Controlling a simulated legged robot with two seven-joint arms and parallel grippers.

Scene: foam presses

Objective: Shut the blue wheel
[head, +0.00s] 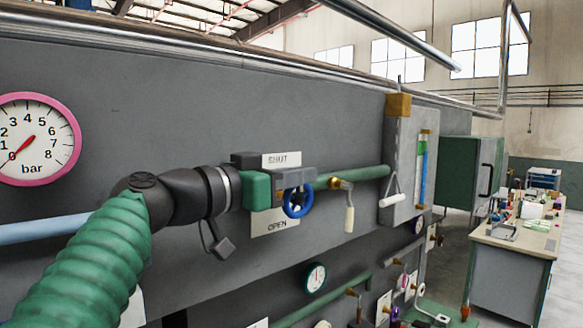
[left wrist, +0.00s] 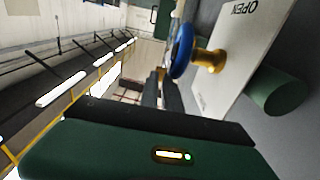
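The blue wheel (head: 308,203) is on the grey panel between a SHUT sign (head: 281,160) above and an OPEN sign (head: 275,226) below. The left wrist view shows the blue wheel (left wrist: 181,50) on a brass stem, in front of the white plate (left wrist: 240,45) lettered OPEN. My left gripper (head: 300,180) is at the upper edge of the wheel, its fingers partly covering the signs and pipe behind. In the left wrist view its two dark fingers (left wrist: 163,93) stand a little apart, with nothing seen between them; the wheel lies beside their tips. Contact is unclear. My right gripper is not in view.
A white-handled lever (head: 349,218) hangs just right of the wheel on the green pipe (head: 355,174). A pink-rimmed gauge (head: 37,139) is at the left. A grey box (head: 405,145) and green cabinet (head: 470,180) stand right. More valves and a gauge (head: 316,277) sit below.

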